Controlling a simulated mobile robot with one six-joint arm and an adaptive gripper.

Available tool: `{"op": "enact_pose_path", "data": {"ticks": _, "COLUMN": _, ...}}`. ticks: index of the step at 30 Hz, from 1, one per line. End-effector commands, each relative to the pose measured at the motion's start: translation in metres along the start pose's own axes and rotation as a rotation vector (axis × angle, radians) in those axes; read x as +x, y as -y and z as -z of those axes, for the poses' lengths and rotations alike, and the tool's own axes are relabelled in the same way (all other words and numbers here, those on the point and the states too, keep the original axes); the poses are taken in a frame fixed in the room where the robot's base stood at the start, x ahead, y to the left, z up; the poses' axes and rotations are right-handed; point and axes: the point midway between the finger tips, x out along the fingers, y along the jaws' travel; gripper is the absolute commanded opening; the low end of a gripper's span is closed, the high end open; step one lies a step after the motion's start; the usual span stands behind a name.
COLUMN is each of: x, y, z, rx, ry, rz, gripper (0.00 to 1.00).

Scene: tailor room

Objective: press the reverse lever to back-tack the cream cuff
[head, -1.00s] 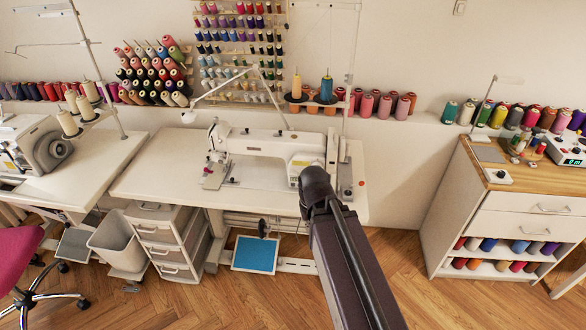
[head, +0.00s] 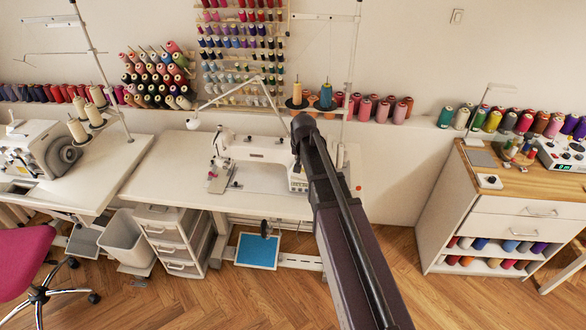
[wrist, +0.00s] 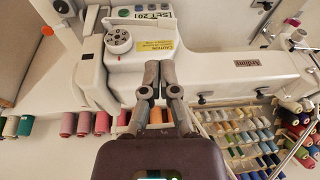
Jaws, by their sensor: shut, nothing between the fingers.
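The white sewing machine (head: 255,150) stands on its white table (head: 150,180), left of my arm in the head view. In the wrist view its body (wrist: 225,82) fills the upper part, tilted, with a round dial (wrist: 118,40) and a yellow caution label (wrist: 155,46). My gripper (wrist: 149,80) is shut and empty, its tips close to the machine body near this label; contact cannot be told. In the head view my arm hides the gripper and part of the machine's right end. I cannot clearly pick out the reverse lever or the cream cuff.
A wooden-topped cabinet (head: 500,200) stands at the right, a second machine (head: 35,150) at the left. Floor (head: 440,305) is open between my arm and the cabinet.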

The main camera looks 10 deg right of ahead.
Motion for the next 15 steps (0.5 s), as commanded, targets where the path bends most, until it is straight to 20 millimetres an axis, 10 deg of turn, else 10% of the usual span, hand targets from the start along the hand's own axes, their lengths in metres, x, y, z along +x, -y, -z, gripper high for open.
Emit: {"op": "enact_pose_path", "data": {"ticks": 15, "x": -0.004, "y": 0.007, "z": 0.025, "rx": 0.028, "ry": -0.028, "rz": 0.008, "gripper": 0.0}}
